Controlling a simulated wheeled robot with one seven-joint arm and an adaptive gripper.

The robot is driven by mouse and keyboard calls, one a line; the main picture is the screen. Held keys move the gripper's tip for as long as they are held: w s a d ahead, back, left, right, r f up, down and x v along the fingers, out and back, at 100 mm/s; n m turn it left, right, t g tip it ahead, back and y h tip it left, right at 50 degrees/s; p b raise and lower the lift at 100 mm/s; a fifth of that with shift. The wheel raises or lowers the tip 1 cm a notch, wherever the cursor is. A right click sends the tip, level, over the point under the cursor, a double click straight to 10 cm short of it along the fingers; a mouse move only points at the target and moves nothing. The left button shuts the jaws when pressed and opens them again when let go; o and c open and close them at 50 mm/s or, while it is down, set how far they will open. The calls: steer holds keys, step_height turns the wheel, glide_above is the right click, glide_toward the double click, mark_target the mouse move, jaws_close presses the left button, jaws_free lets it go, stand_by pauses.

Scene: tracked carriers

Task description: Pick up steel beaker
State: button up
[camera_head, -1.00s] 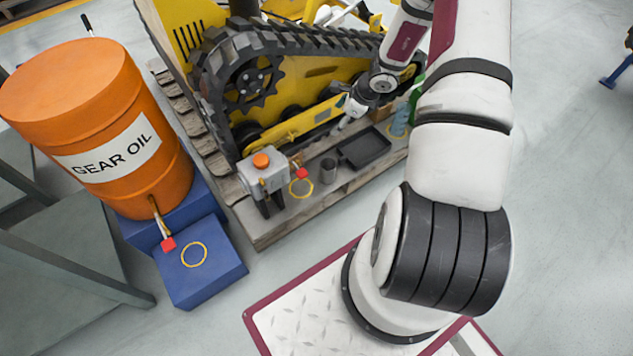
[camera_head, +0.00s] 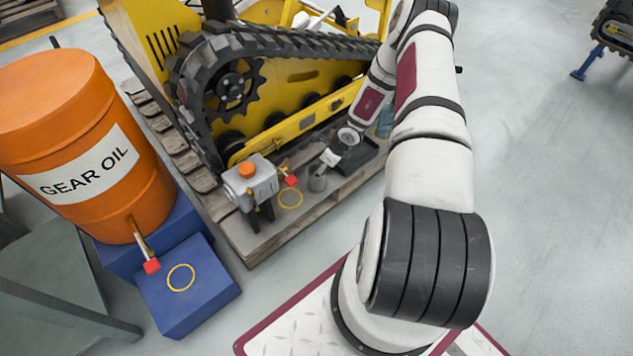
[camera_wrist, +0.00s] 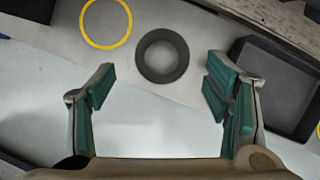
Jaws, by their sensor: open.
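The steel beaker (camera_head: 317,181) is a small grey cup standing upright on the wooden pallet, beside a yellow ring mark. In the wrist view I look down on its round dark rim (camera_wrist: 163,56). My gripper (camera_head: 331,158) is close beside and above the beaker in the head view, partly covering that area. In the wrist view my gripper (camera_wrist: 159,82) is open, with teal finger pads spread wide. The beaker shows beyond the fingertips, roughly centred between them. Nothing is held.
A black tray (camera_wrist: 277,88) lies right of the beaker. The yellow ring (camera_head: 290,198) lies to its left, beside a grey pump unit (camera_head: 250,183) with an orange cap. The yellow tracked carrier (camera_head: 312,100) stands behind. An orange gear oil drum (camera_head: 85,150) is at the left.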

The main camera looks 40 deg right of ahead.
mark_target(318, 186)
steer(key=b+x, duration=0.3)
steer(key=x, duration=0.2)
steer(key=shift+w, duration=0.2)
steer(key=c, duration=1.3)
